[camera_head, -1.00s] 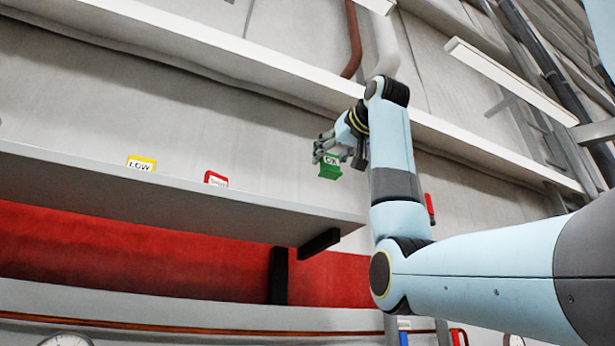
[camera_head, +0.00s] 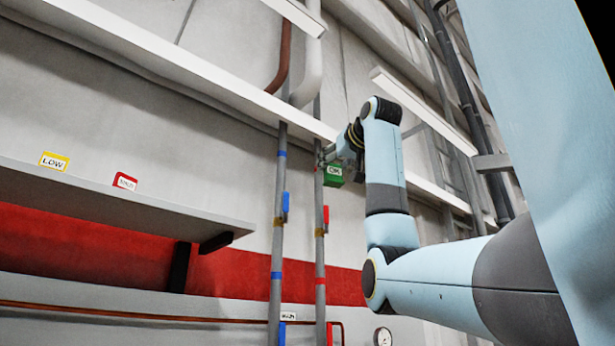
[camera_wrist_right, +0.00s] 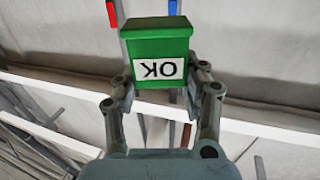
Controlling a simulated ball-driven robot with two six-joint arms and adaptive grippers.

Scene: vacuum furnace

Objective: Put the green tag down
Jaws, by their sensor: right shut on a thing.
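The green tag (camera_head: 334,175) with a white "OK" label is held up in the air by my right gripper (camera_head: 328,158), in front of the wall pipes in the head view. In the right wrist view the tag (camera_wrist_right: 157,45) shows large, its "OK" upside down, between the two fingers of my right gripper (camera_wrist_right: 158,88), which is shut on it. No surface is seen touching the tag from below. My left gripper is not in view.
A grey shelf (camera_head: 110,200) at the left carries a yellow "LOW" tag (camera_head: 54,161) and a red tag (camera_head: 125,181); its right part is bare. Two vertical pipes with a blue valve handle (camera_head: 285,205) and a red one (camera_head: 326,216) stand right of the shelf. A gauge (camera_head: 383,336) sits low.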

